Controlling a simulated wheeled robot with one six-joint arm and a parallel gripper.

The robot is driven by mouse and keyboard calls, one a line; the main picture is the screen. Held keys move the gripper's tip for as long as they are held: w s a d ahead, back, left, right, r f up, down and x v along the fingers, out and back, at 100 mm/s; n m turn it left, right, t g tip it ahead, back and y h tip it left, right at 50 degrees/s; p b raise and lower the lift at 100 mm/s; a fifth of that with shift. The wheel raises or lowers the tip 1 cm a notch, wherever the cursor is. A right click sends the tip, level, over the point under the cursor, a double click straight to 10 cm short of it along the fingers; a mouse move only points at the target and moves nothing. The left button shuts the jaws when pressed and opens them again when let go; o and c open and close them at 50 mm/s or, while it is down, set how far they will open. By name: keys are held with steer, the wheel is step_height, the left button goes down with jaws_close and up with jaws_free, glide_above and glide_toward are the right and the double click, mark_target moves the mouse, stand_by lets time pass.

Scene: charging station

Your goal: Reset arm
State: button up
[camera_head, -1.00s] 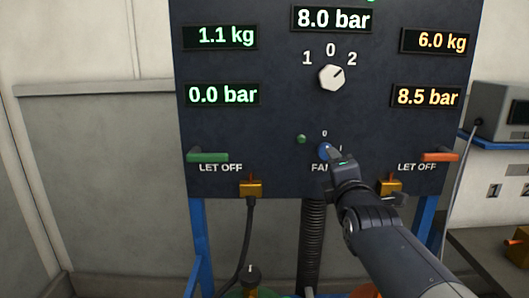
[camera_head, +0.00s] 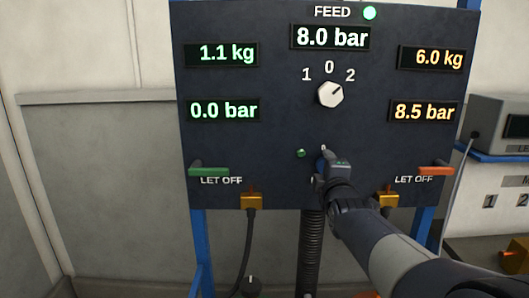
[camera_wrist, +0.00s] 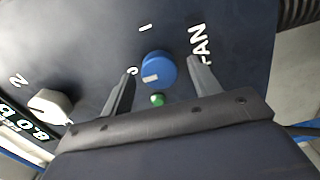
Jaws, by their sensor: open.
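My gripper (camera_head: 323,158) is in front of the lower middle of the dark control panel (camera_head: 270,125), and my arm comes in from the lower right. In the wrist view the two fingers of my gripper (camera_wrist: 162,68) are apart, one on each side of the blue FAN knob (camera_wrist: 160,66). A gap shows between each finger and the knob. The knob bears a white mark on its lower left part, on the side of the 0 label. In the head view my gripper covers most of the knob and the FAN label.
A white selector knob (camera_head: 331,94) points toward 2. A small green button or lamp (camera_head: 301,153) is left of my gripper. A green lever (camera_head: 208,171) and an orange lever (camera_head: 436,171) stick out at the panel's sides. The FEED lamp (camera_head: 369,13) glows green.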

steer(key=m+p, duration=1.3)
steer(key=p, duration=0.4)
steer(key=shift+r+m, duration=0.1)
steer(key=shift+m, duration=0.3)
stand_by(0.3)
